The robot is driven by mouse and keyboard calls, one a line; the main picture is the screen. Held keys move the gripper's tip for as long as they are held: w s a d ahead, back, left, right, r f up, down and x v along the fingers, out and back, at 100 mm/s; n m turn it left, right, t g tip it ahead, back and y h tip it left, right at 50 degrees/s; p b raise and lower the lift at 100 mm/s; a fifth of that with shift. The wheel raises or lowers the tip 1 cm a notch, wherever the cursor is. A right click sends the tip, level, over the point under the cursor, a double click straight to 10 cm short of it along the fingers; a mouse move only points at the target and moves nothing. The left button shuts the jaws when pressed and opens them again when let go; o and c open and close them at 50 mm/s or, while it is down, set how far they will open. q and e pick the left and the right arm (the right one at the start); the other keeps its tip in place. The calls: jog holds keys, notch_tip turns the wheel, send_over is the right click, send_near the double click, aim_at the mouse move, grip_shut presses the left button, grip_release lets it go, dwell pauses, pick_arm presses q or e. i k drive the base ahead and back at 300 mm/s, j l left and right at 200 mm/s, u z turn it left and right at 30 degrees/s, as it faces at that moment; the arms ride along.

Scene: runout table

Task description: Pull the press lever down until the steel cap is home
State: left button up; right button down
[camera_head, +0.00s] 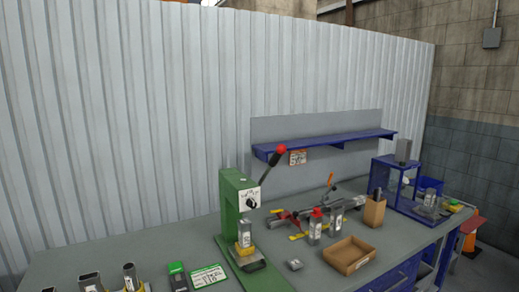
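A green press (229,205) stands on the grey table, with a white dial plate on its front. Its lever (268,168) slopes up and to the right and ends in a red knob (281,149). Under the press head is a silver cylindrical part (245,233) in a yellow seat (244,250). I cannot make out the steel cap apart from this part, nor how deep it sits. Neither of my grippers shows in this view, and nothing is seen touching the lever.
An open cardboard box (333,258), a small metal block (294,264) and several cylinders stand right of the press. A blue shelf (330,139) hangs behind. Metal tubes (90,281) and a green-topped item (177,270) are at front left. The table's back left is clear.

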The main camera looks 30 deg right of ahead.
aim_at(281, 148)
jog(key=l+u, duration=1.05)
jog(key=l, duration=0.35)
jog(key=k+l+u, duration=0.15)
jog(key=l, duration=0.4)
